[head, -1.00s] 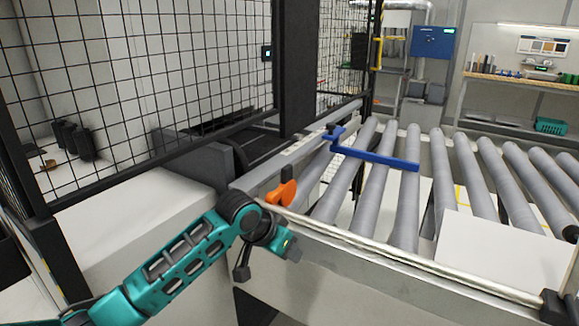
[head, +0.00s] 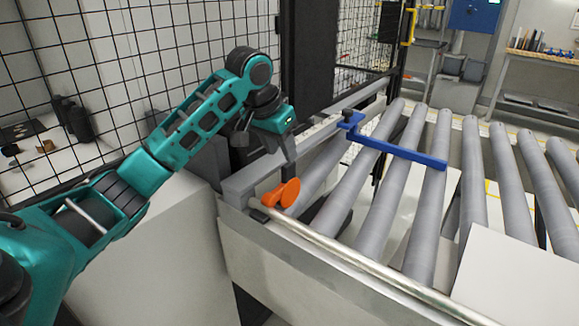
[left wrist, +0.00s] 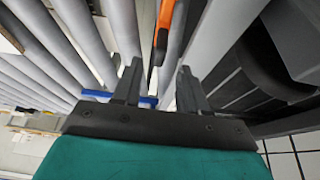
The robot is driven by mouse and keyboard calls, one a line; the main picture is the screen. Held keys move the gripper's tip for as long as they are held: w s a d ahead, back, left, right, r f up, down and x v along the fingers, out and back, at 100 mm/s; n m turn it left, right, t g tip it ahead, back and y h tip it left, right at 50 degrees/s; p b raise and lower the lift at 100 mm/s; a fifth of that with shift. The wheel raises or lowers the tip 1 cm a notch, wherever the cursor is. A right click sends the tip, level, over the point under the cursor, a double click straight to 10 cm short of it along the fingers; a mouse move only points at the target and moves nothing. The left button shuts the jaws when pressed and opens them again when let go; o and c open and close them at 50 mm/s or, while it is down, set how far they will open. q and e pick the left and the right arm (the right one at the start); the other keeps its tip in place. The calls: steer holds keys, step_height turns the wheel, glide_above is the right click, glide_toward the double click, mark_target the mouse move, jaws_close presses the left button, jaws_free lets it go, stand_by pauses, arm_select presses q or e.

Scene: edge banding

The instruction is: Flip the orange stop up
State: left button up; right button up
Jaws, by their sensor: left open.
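The orange stop (head: 283,193) sits at the near left corner of the roller conveyor, by the end of the metal rail. It also shows in the left wrist view (left wrist: 164,22), at the top centre, beyond the fingertips. My left gripper (head: 285,150) points downward above and behind the stop, apart from it in the head view. Its two fingers are spread with nothing held between them in the left wrist view (left wrist: 160,77). My right gripper is in neither view.
Grey rollers (head: 375,205) run right of the stop. A blue bracket arm (head: 395,151) reaches across them. A metal rail (head: 340,250) runs along the near edge. A black mesh fence (head: 150,60) stands behind my left arm. A white panel (head: 520,280) lies on the rollers at right.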

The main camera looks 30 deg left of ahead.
mark_target(289, 178)
arm_select(q)
steer(key=x, duration=0.7)
steer(key=shift+w+f, duration=0.2)
steer(key=shift+c, duration=0.3)
jaws_close()
